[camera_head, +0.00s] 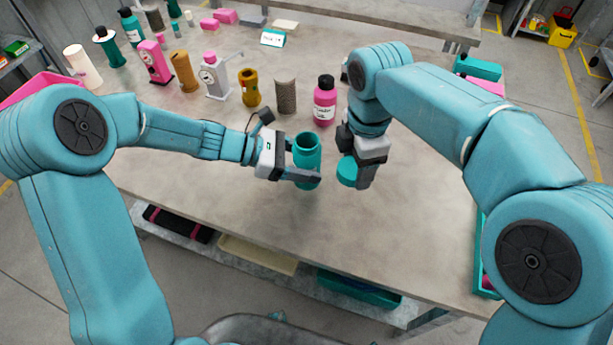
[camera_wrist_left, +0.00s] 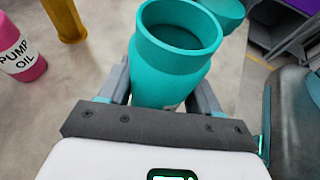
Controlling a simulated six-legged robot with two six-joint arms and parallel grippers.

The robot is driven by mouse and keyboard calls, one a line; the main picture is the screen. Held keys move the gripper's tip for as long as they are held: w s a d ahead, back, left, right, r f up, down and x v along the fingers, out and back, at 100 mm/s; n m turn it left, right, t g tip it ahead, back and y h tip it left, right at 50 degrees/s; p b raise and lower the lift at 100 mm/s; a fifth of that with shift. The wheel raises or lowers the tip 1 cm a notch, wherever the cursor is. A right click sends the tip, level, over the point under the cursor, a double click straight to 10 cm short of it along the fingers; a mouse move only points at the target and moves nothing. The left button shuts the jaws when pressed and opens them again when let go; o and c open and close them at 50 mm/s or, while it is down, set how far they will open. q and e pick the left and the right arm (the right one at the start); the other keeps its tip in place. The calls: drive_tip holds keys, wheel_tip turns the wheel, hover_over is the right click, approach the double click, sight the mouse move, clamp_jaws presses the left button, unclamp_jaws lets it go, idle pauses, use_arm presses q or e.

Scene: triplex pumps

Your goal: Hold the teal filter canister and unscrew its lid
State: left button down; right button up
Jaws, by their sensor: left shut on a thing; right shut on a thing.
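The teal filter canister (camera_head: 306,153) stands upright with an open top, held by my left gripper (camera_head: 303,178) above or at the table near its front. In the left wrist view the open canister (camera_wrist_left: 172,55) sits between the two fingers of my left gripper (camera_wrist_left: 165,88), and its dark inside shows. The teal lid (camera_head: 347,172) is apart from the canister, to its right. My right gripper (camera_head: 358,172) is shut on the lid. The lid also shows at the top of the left wrist view (camera_wrist_left: 226,10), partly cut off.
A pink bottle (camera_head: 324,101) stands behind the canister, with a textured grey cylinder (camera_head: 285,95) and a brass-coloured part (camera_head: 249,88) to its left. More bottles and parts stand at the back left. The tabletop (camera_head: 235,210) in front of my grippers is clear.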

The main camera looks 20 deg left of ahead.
use_arm(q)
drive_tip(key=shift+f, duration=2.55)
drive_tip(key=shift+f+b, duration=0.15)
drive_tip(key=shift+b, duration=0.25)
drive_tip(key=shift+c, duration=1.1)
unclamp_jaws()
